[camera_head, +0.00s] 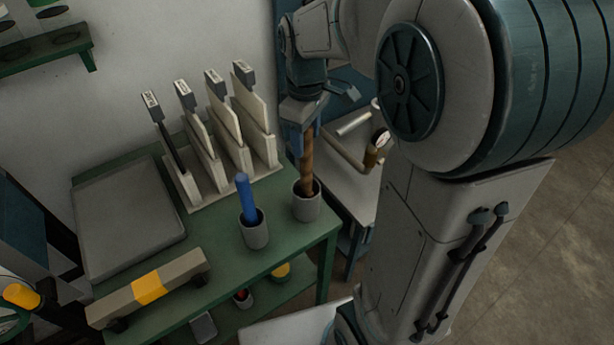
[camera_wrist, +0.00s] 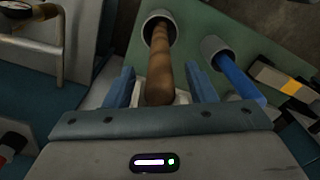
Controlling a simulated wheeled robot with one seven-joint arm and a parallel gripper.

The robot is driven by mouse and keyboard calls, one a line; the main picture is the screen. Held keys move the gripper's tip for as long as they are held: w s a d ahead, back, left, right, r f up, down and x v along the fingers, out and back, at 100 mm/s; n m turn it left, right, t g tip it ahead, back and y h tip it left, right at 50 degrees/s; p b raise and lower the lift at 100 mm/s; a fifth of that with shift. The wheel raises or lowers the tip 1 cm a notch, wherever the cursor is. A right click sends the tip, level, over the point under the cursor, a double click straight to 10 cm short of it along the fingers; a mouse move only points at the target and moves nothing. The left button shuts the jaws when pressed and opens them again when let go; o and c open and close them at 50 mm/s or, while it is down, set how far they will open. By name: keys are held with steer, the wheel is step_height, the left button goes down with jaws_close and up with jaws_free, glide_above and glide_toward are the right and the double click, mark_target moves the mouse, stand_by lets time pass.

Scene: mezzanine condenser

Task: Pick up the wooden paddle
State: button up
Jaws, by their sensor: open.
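The wooden paddle (camera_head: 307,160) is a brown shaft standing upright in a grey cup (camera_head: 306,205) near the right edge of the green table. In the wrist view the wooden paddle (camera_wrist: 159,62) rises out of its cup (camera_wrist: 152,22) toward me. My gripper (camera_head: 303,128) is above the cup, around the upper part of the paddle. In the wrist view my gripper (camera_wrist: 163,88) has its blue fingers apart, one on each side of the shaft, with gaps showing. The paddle's upper end is partly hidden by my gripper in the head view.
A blue-handled tool (camera_head: 245,193) stands in a second grey cup (camera_head: 254,235) close left of the paddle. A rack (camera_head: 192,205) with several upright panels stands behind. A yellow-banded bar (camera_head: 148,288) lies at the front left. A side table with pipes and a gauge (camera_head: 381,139) is at right.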

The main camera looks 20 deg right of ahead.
step_height(320, 180, down, 2)
steer(key=shift+c, duration=0.3)
steer(key=c, duration=1)
steer(key=shift+r, duration=0.1)
